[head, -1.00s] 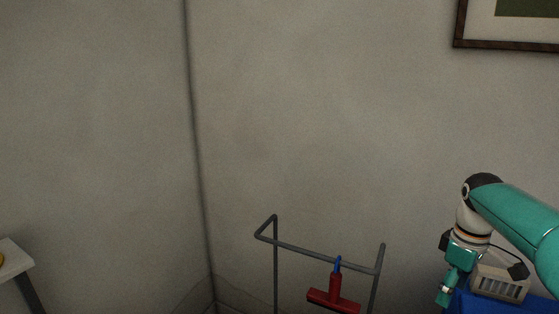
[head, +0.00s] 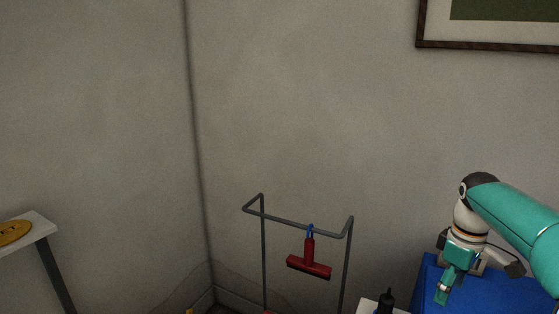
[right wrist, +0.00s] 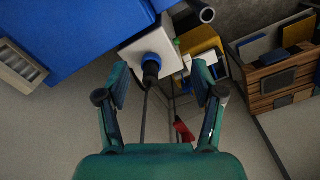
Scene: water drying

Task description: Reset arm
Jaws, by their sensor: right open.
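My right arm comes in from the right in the head view, and its right gripper (head: 442,293) hangs pointing down in front of a blue surface. In the right wrist view the right gripper (right wrist: 162,95) is open, with its two fingers wide apart and nothing between them in their grasp. My left gripper is not in the head view.
A grey metal rack (head: 290,222) holds a red squeegee (head: 309,262) near the wall. A white table (head: 42,229) with a yellow sign (head: 14,232) is at left. A wooden crate (right wrist: 280,82) shows in the wrist view.

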